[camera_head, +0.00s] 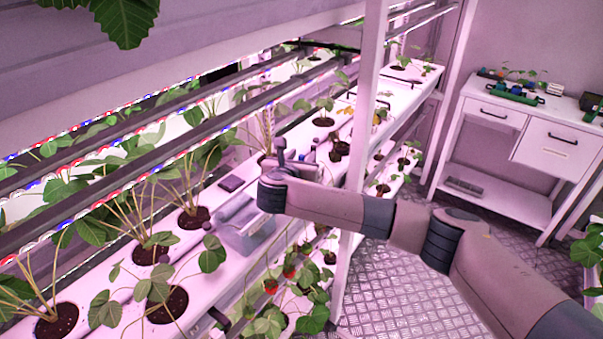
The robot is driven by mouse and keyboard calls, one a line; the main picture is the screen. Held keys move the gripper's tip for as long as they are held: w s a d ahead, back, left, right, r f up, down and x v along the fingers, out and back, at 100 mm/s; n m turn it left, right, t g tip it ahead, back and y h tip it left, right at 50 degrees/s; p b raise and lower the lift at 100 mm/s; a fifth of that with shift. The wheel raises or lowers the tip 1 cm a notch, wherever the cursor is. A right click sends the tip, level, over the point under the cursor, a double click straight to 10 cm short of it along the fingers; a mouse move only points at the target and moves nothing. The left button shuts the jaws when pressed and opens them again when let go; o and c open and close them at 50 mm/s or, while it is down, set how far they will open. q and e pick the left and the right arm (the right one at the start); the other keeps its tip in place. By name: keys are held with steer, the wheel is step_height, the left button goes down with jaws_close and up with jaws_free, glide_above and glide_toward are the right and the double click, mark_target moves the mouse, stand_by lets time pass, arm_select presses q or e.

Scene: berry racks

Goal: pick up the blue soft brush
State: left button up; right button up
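My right arm comes in from the right and its gripper (296,158) is over the white growing shelf (190,248), beyond the blue translucent bin (246,226). One dark finger stands up at the left of the gripper; the other side is small and partly hidden by the wrist. A small bluish patch shows at the fingers; I cannot tell if it is the blue soft brush. I cannot make out the brush clearly anywhere else. Whether the gripper holds anything is too small to tell. My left gripper is out of view.
Potted strawberry plants (192,217) line the shelf around the bin. A white rack post (366,110) stands close beyond my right arm. A white workbench (492,98) with a green tray (515,95) is at the right, across open floor.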

stand_by(0.3)
jaws_close()
steer(key=shift+r, duration=0.2)
